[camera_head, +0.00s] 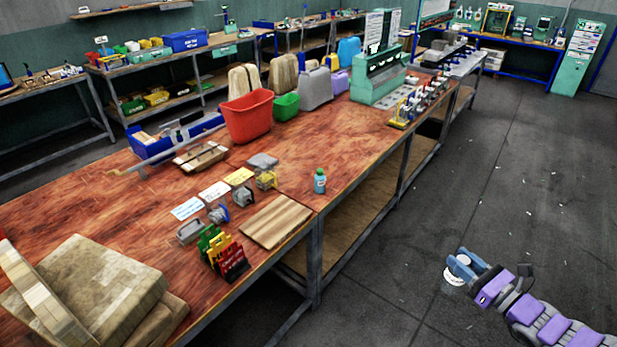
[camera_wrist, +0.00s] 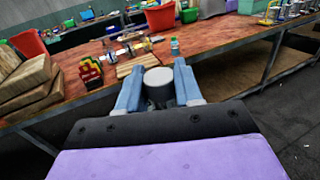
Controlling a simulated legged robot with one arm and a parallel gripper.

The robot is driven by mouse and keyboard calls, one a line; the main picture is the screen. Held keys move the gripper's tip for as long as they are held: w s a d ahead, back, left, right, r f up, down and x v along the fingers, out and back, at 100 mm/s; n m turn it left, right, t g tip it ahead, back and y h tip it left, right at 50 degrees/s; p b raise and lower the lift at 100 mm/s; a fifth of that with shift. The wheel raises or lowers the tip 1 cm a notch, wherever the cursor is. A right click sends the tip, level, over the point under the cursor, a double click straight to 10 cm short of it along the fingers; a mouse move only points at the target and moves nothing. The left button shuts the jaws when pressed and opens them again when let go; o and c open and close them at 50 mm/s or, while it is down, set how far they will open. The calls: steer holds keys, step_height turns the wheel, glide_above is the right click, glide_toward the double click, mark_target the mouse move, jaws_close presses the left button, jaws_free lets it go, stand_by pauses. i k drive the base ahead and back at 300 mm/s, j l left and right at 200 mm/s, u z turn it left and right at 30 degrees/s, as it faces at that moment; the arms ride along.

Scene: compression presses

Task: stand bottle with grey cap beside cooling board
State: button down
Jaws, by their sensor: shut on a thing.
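My gripper (camera_head: 466,265) is shut on a bottle with a grey cap (camera_head: 453,278), out over the floor to the right of the workbench. In the wrist view, the bottle's round pale grey cap (camera_wrist: 158,76) shows between the two blue fingers of my gripper (camera_wrist: 157,84); most of its body is hidden. The cooling board, a striped wooden board (camera_head: 276,221), lies flat at the bench's near edge. It also shows in the wrist view (camera_wrist: 130,67), ahead and to the left of the held bottle.
A small teal bottle (camera_head: 320,182) stands on the bench behind the board. Red, yellow and green holders (camera_head: 223,254) and a grey padlock-like item (camera_head: 190,232) lie to its left. A red bin (camera_head: 247,116) stands farther back. Bare bench top lies right of the teal bottle.

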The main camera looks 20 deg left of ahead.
mark_target(287, 172)
steer(key=i+l, duration=0.1)
steer(key=i, duration=1.4)
steer(key=i+u, duration=0.2)
steer(key=u, duration=0.2)
steer(key=i+u, duration=0.25)
steer(key=u, duration=0.15)
steer(key=i+l+u, duration=0.15)
steer(key=u, duration=0.3)
steer(key=i+l+u, duration=0.2)
steer(key=u, duration=0.2)
steer(key=i+l+u, duration=0.15)
steer(key=i+u, duration=0.15)
steer(key=u, duration=0.15)
steer(key=i+l+u, duration=0.25)
steer(key=u, duration=0.2)
steer(key=i+l+u, duration=0.3)
steer(key=u, duration=0.15)
